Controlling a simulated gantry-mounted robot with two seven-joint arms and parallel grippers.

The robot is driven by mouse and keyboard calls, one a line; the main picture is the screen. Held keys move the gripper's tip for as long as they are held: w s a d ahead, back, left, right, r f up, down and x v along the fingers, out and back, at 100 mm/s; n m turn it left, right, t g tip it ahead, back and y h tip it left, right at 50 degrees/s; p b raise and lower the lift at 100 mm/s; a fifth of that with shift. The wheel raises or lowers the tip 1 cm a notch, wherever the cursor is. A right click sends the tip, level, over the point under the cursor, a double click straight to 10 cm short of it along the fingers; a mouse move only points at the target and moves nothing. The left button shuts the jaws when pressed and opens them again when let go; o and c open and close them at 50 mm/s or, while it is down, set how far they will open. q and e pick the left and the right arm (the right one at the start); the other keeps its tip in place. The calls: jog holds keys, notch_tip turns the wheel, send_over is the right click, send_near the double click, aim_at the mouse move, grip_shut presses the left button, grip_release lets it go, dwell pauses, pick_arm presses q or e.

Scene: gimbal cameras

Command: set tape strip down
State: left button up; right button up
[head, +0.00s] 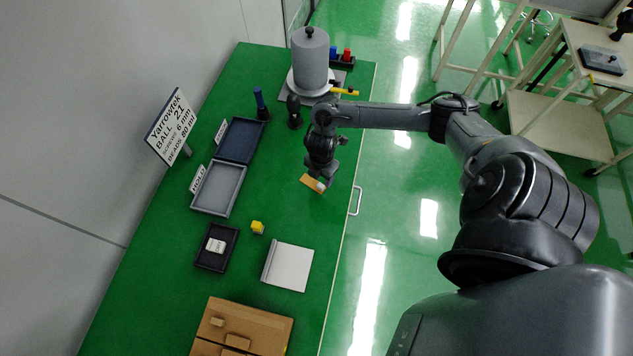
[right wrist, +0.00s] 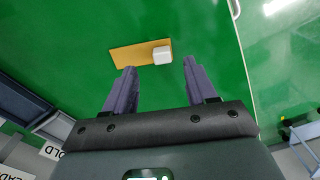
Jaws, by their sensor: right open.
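The tape strip (head: 309,182) is a flat orange-yellow piece with a small whitish block (head: 320,187) at one end. It seems to lie on the green table near its right edge. In the right wrist view the strip (right wrist: 130,57) lies just beyond my fingertips, with the white block (right wrist: 162,56) in front of the gap between them. My right gripper (head: 319,177) is open, and nothing shows between its fingers (right wrist: 157,68). In the head view the gripper hides part of the area around the strip. My left gripper is not in view.
A grey cylinder (head: 310,62) stands at the far end.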

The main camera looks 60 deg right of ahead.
aim_at(321, 185)
jog(key=shift+s+a+f, duration=0.1)
jog(key=shift+f, duration=1.2)
jog(key=shift+a+f, duration=0.1)
jog(key=shift+f, duration=1.15)
grip_shut()
jog(key=shift+r, duration=0.1)
